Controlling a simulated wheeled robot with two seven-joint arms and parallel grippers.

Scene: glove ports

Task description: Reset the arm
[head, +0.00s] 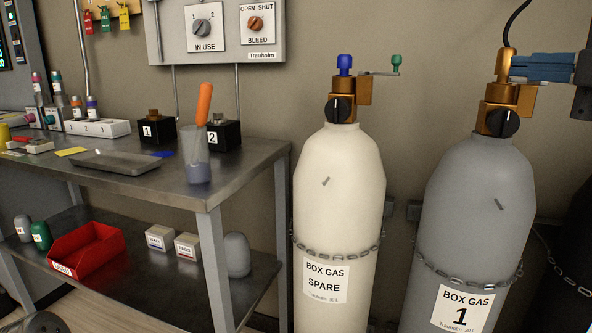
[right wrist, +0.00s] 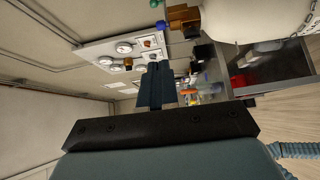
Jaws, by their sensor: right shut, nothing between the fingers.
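My right gripper (head: 514,67) comes in from the right edge of the head view. Its blue fingers are shut with nothing between them. They point left, and their tips overlap the brass valve (head: 503,94) on top of the grey BOX GAS 1 cylinder (head: 468,215); I cannot tell whether they touch it. In the right wrist view the shut fingers (right wrist: 155,68) point toward the wall panel (right wrist: 120,50), with no object at the tips. My left gripper is not in view.
The cream BOX GAS SPARE cylinder (head: 338,200) stands left of the grey one, chained, with a blue-capped valve (head: 345,65) and a green-tipped side arm (head: 395,64). A metal bench (head: 250,152) at left holds bottles, a tray (head: 115,163) and a beaker (head: 196,168).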

